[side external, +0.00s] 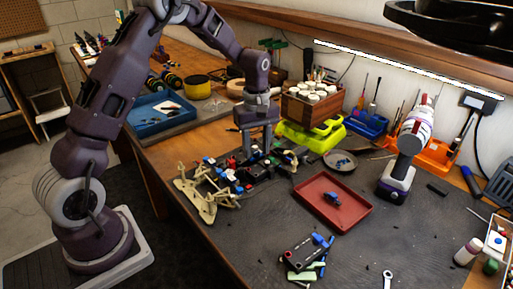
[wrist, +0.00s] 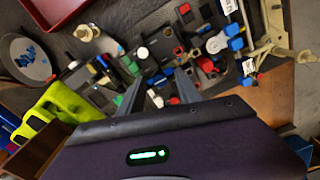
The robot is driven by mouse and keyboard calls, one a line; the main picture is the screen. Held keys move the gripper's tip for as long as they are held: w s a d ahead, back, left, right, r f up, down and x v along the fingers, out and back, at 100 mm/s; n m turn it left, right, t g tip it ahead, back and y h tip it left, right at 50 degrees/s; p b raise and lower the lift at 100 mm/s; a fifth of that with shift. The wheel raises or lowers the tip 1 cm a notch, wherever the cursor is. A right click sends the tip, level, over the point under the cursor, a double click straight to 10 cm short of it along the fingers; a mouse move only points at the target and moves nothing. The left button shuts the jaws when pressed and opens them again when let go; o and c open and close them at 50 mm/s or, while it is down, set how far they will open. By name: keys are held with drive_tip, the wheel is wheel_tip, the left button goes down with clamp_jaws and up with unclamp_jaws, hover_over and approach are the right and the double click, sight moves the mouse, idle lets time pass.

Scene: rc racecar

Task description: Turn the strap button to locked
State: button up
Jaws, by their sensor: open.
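The RC racecar chassis (side external: 262,170), a dark frame with red, blue, white and green parts, lies on the dark work mat. It also shows in the wrist view (wrist: 205,62), below my gripper. My gripper (side external: 257,150) points down over the chassis, its two fingers apart. In the wrist view, my gripper (wrist: 160,86) has its fingers on either side of small blue, white and red parts, with nothing clearly held between them. Whether the fingertips touch the chassis cannot be told. I cannot make out which small part is the strap button, nor its setting.
A red tray (side external: 333,201) with a small dark part lies right of the chassis. A lime-green stand (side external: 310,133) with a wooden box stands behind. A cordless drill (side external: 405,155) stands at the right. Beige suspension parts (side external: 207,192) sit at the chassis's left.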

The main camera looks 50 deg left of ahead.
drive_tip(key=shift+f, duration=0.15)
clamp_jaws()
drive_tip(key=shift+m, duration=0.3)
drive_tip(key=m, duration=0.8)
drive_tip(key=shift+m, duration=0.3)
drive_tip(key=m, duration=0.4)
drive_tip(key=shift+a, duration=0.1)
drive_tip(key=shift+m, duration=2.5)
